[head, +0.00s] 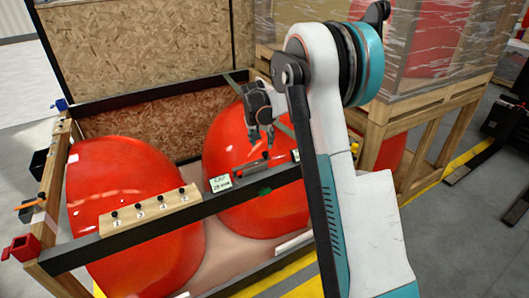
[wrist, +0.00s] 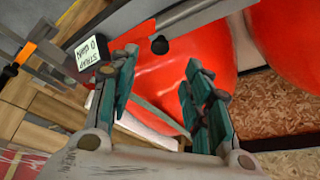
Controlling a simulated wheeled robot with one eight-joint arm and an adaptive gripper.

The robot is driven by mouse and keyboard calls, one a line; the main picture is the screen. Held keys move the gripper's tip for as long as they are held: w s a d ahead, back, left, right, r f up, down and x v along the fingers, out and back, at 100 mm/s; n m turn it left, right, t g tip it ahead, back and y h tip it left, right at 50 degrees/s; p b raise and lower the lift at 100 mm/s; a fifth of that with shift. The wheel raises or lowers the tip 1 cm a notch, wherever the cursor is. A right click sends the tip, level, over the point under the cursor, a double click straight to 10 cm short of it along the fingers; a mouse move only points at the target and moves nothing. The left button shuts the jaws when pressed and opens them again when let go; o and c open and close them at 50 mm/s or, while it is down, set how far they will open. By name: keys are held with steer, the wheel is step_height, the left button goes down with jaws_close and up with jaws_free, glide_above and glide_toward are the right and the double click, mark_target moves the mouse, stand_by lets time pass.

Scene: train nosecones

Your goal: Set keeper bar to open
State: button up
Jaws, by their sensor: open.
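A long dark bar (head: 150,225) runs across the front top of the crate, in front of two glossy red nosecones (head: 120,190) (head: 235,150). I cannot tell for sure whether this is the keeper bar or a fixed rail. My gripper (head: 262,138) hangs open and empty above the bar's right part, in front of the right nosecone. In the wrist view its open fingers (wrist: 160,105) frame the red nosecone (wrist: 165,80). A grey bar end with a black knob (wrist: 159,45) lies beyond the fingers, beside a dark block with a white label (wrist: 98,52).
A wooden strip with several numbered black knobs (head: 150,208) sits on the bar's left part. A small white label card (head: 220,183) stands right of it. A red clamp (head: 22,248) is at the left corner. A wrapped crate (head: 425,60) stands behind right.

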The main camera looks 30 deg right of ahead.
mark_target(265, 153)
steer(key=b+x, duration=0.1)
steer(key=x, duration=0.8)
jaws_close()
